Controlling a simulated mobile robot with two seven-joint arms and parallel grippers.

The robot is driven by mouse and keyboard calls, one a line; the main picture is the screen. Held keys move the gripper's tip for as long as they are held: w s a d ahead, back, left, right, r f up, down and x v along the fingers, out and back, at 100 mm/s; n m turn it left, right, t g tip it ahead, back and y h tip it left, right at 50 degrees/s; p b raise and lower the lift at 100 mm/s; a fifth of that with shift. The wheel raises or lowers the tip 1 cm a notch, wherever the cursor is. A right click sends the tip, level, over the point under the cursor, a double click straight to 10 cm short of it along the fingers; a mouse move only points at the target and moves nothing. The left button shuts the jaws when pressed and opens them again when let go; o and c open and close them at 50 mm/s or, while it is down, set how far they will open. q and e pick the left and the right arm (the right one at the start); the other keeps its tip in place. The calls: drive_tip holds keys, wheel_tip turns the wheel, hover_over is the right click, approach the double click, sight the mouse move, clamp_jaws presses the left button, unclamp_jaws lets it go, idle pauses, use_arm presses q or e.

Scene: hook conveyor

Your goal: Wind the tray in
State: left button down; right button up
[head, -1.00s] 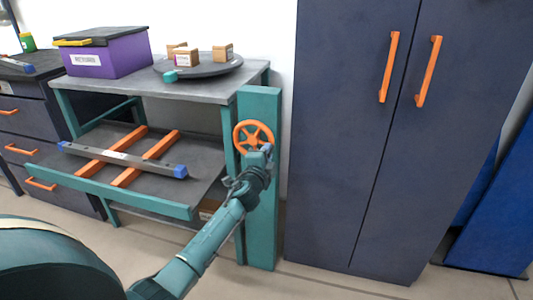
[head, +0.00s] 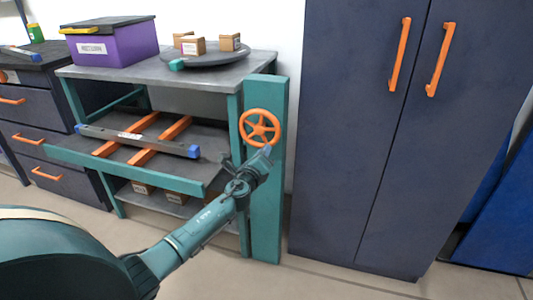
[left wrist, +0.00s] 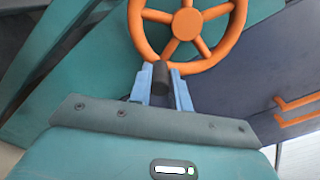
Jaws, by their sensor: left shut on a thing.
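The tray (head: 120,168) is a dark sliding shelf with a teal front bar, sticking out from under the grey-topped bench. Two orange strips and a grey bar with blue ends (head: 140,140) lie on it. An orange spoked handwheel (head: 260,127) is on a teal post at the bench's right; it also shows in the left wrist view (left wrist: 185,24). My left gripper (head: 264,155) is at the wheel's lower rim. In the left wrist view its pale blue fingers are shut on the wheel's dark knob (left wrist: 161,78). My right gripper is not in view.
On the bench top (head: 150,75) stand a purple box (head: 115,45) and a round dark turntable (head: 212,56) with small boxes. More boxes sit on a low shelf under the tray. A tall dark cabinet (head: 370,150) stands close right of the post; drawers (head: 35,120) are at left.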

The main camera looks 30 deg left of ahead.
sight(254, 146)
use_arm(q)
drive_tip(key=m, duration=0.1)
drive_tip(key=a+m, duration=0.1)
drive_tip(key=m, duration=0.1)
drive_tip(key=shift+s+a+f, duration=0.15)
drive_tip(key=shift+a+f, duration=0.1)
drive_tip(key=m, duration=0.1)
drive_tip(key=a+m, duration=0.1)
drive_tip(key=m, duration=0.1)
drive_tip(key=shift+s+a+p, duration=0.2)
drive_tip(key=shift+a+p, duration=0.05)
drive_tip(key=shift+p, duration=0.05)
drive_tip(key=shift+s+a+m, duration=0.1)
drive_tip(key=shift+a+m, duration=0.4)
drive_tip(key=shift+m, duration=0.5)
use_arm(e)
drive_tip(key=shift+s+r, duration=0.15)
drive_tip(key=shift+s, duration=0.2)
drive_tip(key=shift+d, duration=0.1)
use_arm(q)
drive_tip(key=c, duration=1.3)
unclamp_jaws()
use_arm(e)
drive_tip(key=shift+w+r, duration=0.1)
use_arm(q)
drive_tip(key=shift+s+r+p, duration=0.1)
drive_tip(key=shift+p, duration=0.2)
